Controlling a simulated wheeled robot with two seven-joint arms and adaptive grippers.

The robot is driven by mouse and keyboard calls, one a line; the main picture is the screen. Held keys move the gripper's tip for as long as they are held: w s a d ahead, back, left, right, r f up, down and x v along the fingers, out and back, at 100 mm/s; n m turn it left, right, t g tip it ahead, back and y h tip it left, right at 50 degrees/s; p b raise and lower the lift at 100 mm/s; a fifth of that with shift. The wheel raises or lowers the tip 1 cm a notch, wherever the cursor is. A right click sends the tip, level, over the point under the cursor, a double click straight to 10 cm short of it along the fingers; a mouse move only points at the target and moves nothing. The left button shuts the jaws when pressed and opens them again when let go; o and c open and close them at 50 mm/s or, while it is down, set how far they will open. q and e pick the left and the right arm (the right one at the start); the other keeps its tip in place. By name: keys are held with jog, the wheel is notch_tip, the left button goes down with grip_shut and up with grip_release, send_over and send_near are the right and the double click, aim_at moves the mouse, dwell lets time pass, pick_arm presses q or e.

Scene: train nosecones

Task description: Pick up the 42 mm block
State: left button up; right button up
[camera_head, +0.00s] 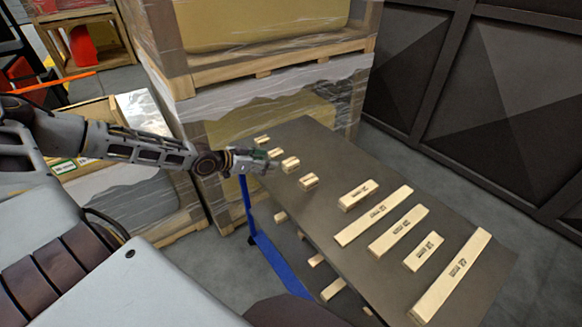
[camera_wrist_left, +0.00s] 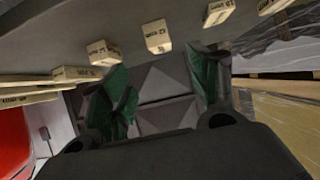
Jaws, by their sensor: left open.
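Several pale wooden blocks of differing lengths lie in a row on a dark grey tabletop (camera_head: 335,155) in the head view. Their printed labels are too small to read surely, so I cannot tell which is the 42 mm block. The longest block (camera_head: 452,275) lies at the right end, and a short block (camera_head: 290,164) lies near the left end. My left gripper (camera_head: 262,162) is over the table's left edge near the short blocks. In the left wrist view its green fingers (camera_wrist_left: 160,90) are apart with nothing between them; blocks (camera_wrist_left: 103,53) show beyond. My right gripper is out of view.
Wrapped pallets and crates (camera_head: 275,65) stand behind the table. A dark panelled wall (camera_head: 475,95) is at the right. A blue table frame (camera_head: 275,262) and more blocks on a lower level (camera_head: 333,289) show below the tabletop.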

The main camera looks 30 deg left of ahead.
aim_at(289, 162)
pick_arm(q)
jog(key=shift+w+d+f, duration=0.15)
jog(key=shift+w+f, duration=0.1)
jog(key=shift+w+d+f+b, duration=0.1)
jog(key=shift+w+f+b, duration=0.15)
jog(key=shift+w+b, duration=0.15)
jog(key=shift+w+d+f, duration=0.1)
jog(key=shift+w+f, duration=0.05)
jog(key=shift+w, duration=0.15)
jog(key=shift+w+d+f+b, duration=0.1)
jog(key=shift+w+f+b, duration=0.15)
jog(key=shift+w+b, duration=0.15)
jog(key=shift+w+d+f, duration=0.3)
jog(key=shift+w, duration=0.25)
jog(key=shift+w+f+b, duration=0.1)
jog(key=shift+w+b, duration=0.2)
jog(key=shift+b, duration=0.05)
jog(key=shift+x, duration=1)
jog(key=shift+w+d+f, duration=0.1)
jog(key=shift+w+d, duration=0.05)
jog(key=shift+w, duration=0.05)
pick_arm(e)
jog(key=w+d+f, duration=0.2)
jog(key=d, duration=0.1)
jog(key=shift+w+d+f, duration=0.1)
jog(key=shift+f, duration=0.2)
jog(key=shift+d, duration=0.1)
